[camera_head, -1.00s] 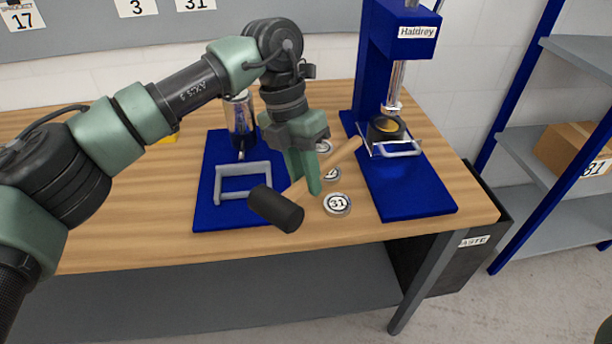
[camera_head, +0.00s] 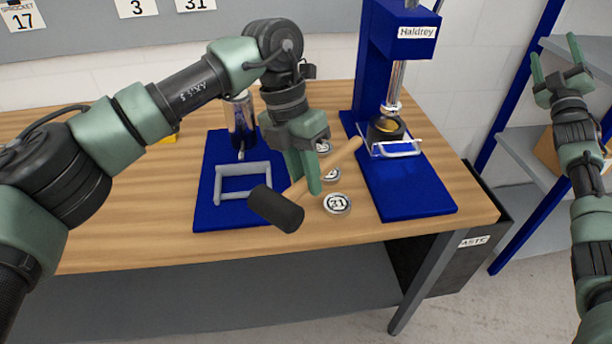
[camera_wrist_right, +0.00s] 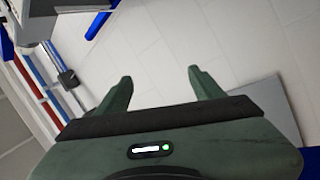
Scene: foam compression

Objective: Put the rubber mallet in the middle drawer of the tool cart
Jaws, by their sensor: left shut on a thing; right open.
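The rubber mallet has a black head (camera_head: 276,208) and a light wooden handle (camera_head: 343,156). My left gripper (camera_head: 307,188) is shut on its handle near the head, over the front part of the wooden workbench (camera_head: 120,225). I cannot tell whether the mallet touches the bench. My right gripper (camera_head: 557,58) is raised at the far right, in front of the shelf, open and empty. The right wrist view shows its two fingers (camera_wrist_right: 160,90) apart with nothing between them. I do not see the tool cart or its middle drawer in these frames.
A blue press labelled Haldrey (camera_head: 405,190) stands right of the mallet. Another blue base with a grey frame (camera_head: 243,168) stands left. A blue-posted shelf (camera_head: 520,155) and dark bin (camera_head: 470,255) are at the right.

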